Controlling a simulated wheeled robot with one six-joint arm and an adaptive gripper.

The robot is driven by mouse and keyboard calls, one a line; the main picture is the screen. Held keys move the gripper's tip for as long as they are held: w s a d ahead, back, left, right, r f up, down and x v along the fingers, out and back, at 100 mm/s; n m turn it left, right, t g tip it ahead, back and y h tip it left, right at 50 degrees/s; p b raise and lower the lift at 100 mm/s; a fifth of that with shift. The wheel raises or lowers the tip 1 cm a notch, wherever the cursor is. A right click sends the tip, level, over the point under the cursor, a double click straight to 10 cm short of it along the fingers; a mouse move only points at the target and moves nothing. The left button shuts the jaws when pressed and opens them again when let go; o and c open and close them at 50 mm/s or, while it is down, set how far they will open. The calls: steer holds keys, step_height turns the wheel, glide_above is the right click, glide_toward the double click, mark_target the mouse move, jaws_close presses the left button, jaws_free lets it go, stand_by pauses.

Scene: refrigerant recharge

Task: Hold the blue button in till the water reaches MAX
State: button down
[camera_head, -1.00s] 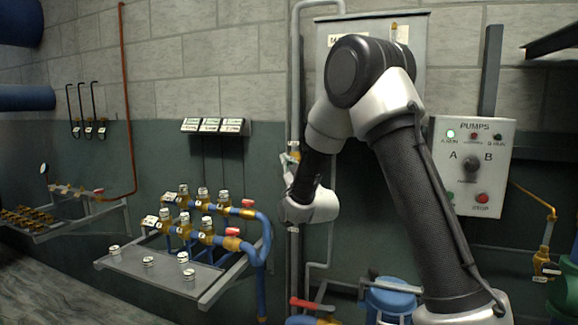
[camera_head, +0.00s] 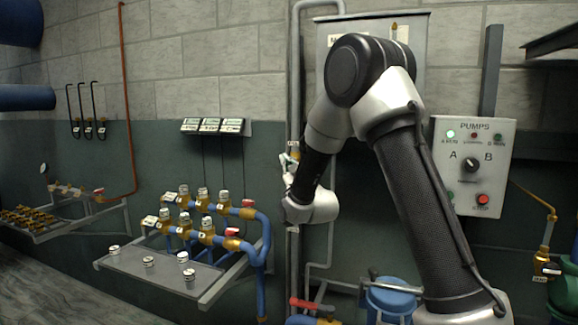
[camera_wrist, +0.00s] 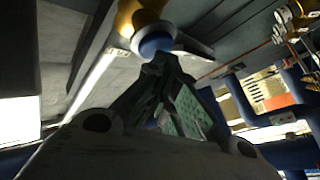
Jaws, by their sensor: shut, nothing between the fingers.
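In the wrist view, a round blue button (camera_wrist: 156,43) with a pale rim sits at the end of a brass-coloured body (camera_wrist: 140,14). My gripper (camera_wrist: 164,60) is shut and empty, its fingertips at the lower right edge of the blue face. They look touching or very near; I cannot tell whether the button is pushed in. In the head view, my gripper (camera_head: 285,170) is small and partly hidden at the end of my arm, by the vertical grey pipes. No water level or MAX mark can be made out in either view.
A pump panel (camera_head: 472,165) with a lit green lamp is on the wall at right. A blue-piped valve manifold (camera_head: 205,225) and a grey shelf (camera_head: 165,268) with loose caps stand at left. A grey cabinet (camera_head: 420,45) is behind my arm.

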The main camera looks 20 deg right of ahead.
steer(key=shift+s+a, duration=0.45)
steer(key=shift+s, duration=0.2)
steer(key=s+a, duration=0.1)
steer(key=s, duration=0.1)
steer(key=s+a, duration=0.2)
stand_by(0.4)
